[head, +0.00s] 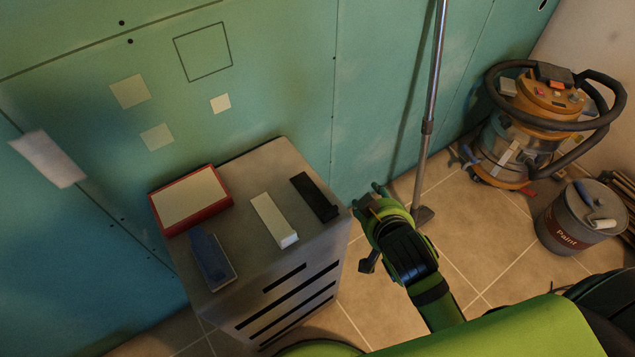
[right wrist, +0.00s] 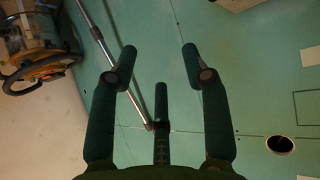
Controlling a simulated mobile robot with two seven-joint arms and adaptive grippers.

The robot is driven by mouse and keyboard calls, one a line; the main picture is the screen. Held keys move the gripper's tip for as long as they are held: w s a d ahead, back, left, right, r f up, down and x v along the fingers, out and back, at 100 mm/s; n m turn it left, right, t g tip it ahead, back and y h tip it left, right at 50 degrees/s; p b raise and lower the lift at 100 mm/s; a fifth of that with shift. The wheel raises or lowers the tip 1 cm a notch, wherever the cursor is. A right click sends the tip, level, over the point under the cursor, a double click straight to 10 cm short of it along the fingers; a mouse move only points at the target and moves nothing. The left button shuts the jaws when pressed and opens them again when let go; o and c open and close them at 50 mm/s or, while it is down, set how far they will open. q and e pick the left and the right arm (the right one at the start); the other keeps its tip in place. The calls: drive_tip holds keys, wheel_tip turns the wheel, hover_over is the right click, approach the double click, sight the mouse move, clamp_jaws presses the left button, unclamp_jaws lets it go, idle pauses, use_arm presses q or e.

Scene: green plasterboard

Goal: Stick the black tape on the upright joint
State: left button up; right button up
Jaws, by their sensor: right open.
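The black tape (head: 314,196) looks like a dark bar lying on the right side of a grey cabinet top (head: 243,182). A thin upright joint (head: 334,90) runs down the green plasterboard behind the cabinet. A seam also shows in the right wrist view (right wrist: 184,30), but I cannot tell whether it is the same one. My right gripper (head: 366,226) is open and empty, just right of the cabinet and apart from the tape. In the right wrist view its fingers (right wrist: 160,66) are spread towards the wall with nothing between them. My left gripper is out of view.
A white bar (head: 273,220), a blue block (head: 210,258) and a red-edged pad (head: 190,199) share the cabinet top. A pale strip (head: 48,158) is on the left wall. A metal pole (head: 431,105), a vacuum (head: 530,130) and a paint bucket (head: 572,222) stand right.

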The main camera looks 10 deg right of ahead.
drive_tip(key=w+a+r+n+t+y, duration=0.15)
drive_tip(key=w+a+r+t, duration=0.3)
drive_tip(key=r, duration=0.45)
drive_tip(key=w+a+r+n+t+y, duration=0.1)
drive_tip(key=w+a+r+t+y, duration=0.3)
drive_tip(key=r, duration=0.6)
drive_tip(key=s+a+r+n+g+y, duration=0.3)
drive_tip(key=a+n+g+y, duration=0.1)
drive_tip(key=a+n+y, duration=0.45)
drive_tip(key=s+a+r+n+g+y, duration=0.25)
drive_tip(key=a+n+g+y, duration=0.25)
drive_tip(key=a+n+y, duration=0.3)
drive_tip(key=n+g+h, duration=0.3)
drive_tip(key=g+h, duration=0.7)
drive_tip(key=h, duration=1)
hover_over(329, 209)
drive_tip(key=f, duration=2.3)
drive_tip(key=shift+s+a+f, duration=0.1)
drive_tip(key=shift+a+f, duration=0.2)
drive_tip(key=shift+f, duration=0.05)
drive_tip(key=shift+d+f+h, duration=0.25)
drive_tip(key=shift+d+h, duration=0.05)
wheel_tip(329, 209, down, 6)
drive_tip(key=shift+f+p, duration=0.25)
drive_tip(key=shift+p, duration=0.95)
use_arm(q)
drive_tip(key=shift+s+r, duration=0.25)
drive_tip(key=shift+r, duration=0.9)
use_arm(e)
drive_tip(key=c, duration=1)
